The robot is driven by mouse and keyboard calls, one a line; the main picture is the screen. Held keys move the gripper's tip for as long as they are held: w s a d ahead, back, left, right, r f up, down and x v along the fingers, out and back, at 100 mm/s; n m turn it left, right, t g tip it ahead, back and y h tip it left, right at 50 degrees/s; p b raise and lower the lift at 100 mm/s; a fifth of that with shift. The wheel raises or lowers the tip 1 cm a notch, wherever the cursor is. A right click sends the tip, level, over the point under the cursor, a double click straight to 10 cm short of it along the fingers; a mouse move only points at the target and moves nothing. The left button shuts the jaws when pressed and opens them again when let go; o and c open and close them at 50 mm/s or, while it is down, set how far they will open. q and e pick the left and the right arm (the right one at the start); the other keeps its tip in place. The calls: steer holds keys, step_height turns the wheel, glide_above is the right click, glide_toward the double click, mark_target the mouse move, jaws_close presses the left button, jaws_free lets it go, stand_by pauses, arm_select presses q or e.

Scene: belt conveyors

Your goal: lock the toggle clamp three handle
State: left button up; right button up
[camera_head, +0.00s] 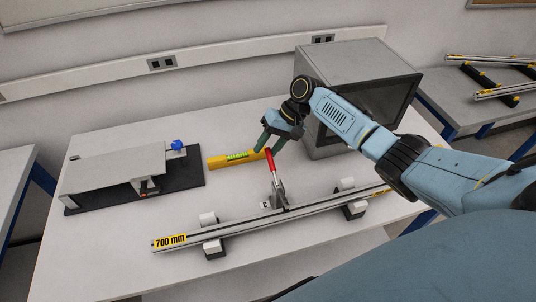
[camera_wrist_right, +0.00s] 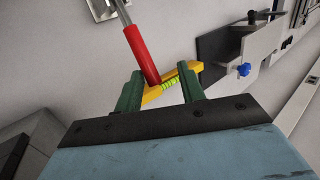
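The toggle clamp (camera_head: 279,197) stands on a long metal rail (camera_head: 235,230) on the table. Its red handle (camera_head: 270,161) sticks up steeply, tilted a little. My right gripper (camera_head: 268,148) is at the upper end of the handle, with its green fingers apart. In the right wrist view, the red handle (camera_wrist_right: 140,52) reaches down to the gap between the fingertips (camera_wrist_right: 160,84); I cannot tell whether either finger touches it. The clamp's base is cut off at the top of that view. My left gripper is not in view.
A yellow spirit level (camera_head: 228,160) lies behind the clamp. A grey fixture with a blue knob (camera_head: 177,145) stands at the left. A large grey box (camera_head: 350,70) stands at the back right, close to my right arm. White blocks (camera_head: 208,218) support the rail. The table's front left is clear.

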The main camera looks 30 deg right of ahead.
mark_target(267, 149)
steer(key=shift+a+r, duration=0.15)
steer(key=shift+r, duration=2)
